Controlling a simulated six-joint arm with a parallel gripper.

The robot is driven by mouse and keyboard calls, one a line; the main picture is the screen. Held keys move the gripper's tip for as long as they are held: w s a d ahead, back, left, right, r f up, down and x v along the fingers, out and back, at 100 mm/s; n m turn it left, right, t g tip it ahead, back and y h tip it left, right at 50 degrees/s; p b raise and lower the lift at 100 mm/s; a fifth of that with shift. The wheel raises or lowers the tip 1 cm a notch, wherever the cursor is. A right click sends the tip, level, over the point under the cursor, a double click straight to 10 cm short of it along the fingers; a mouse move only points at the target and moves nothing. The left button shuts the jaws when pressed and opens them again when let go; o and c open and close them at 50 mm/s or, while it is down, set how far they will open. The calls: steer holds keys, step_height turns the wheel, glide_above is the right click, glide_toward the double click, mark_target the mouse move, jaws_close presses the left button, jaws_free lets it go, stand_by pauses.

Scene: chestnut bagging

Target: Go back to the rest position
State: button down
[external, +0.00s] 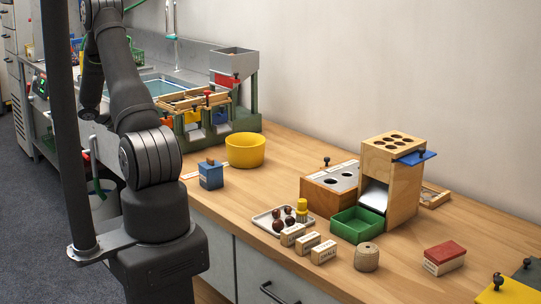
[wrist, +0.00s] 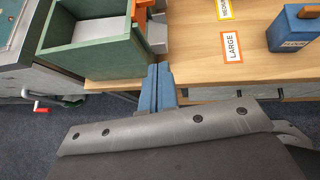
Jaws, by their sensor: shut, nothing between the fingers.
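My gripper (wrist: 160,72) shows in the wrist view as two narrow blue-grey fingers side by side, shut with nothing between them. It hangs at the front edge of the wooden bench (wrist: 205,75), just right of a green open-topped box (wrist: 93,60). In the external view my arm reaches back toward the far left, and the gripper cannot be made out there. The task names no object.
A "LARGE" label (wrist: 232,46) and a blue box (wrist: 294,32) lie to the gripper's right. Along the bench are a yellow bowl (external: 245,150), a chestnut tray (external: 266,222), a green bin (external: 356,226) and a wooden dispenser (external: 403,190). Grey floor (wrist: 30,145) lies below the edge.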

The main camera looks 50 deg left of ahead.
steer(key=w+d+r+n+g, duration=0.2)
steer(key=r+n+g, duration=0.1)
steer(key=r+n, duration=0.6)
steer(key=w+d+r+n+g+y, duration=0.1)
steer(key=w+d+r+n+g, duration=0.1)
steer(key=r+n, duration=0.7)
steer(key=w+d+r+n+g, duration=0.2)
steer(key=r+n, duration=0.7)
steer(key=n, duration=0.7)
steer(key=shift+w+d+r+n+g+y, duration=0.2)
steer(key=shift+w+d+n+g+y, duration=0.15)
steer(key=shift+d+g, duration=0.6)
steer(key=shift+d, duration=0.15)
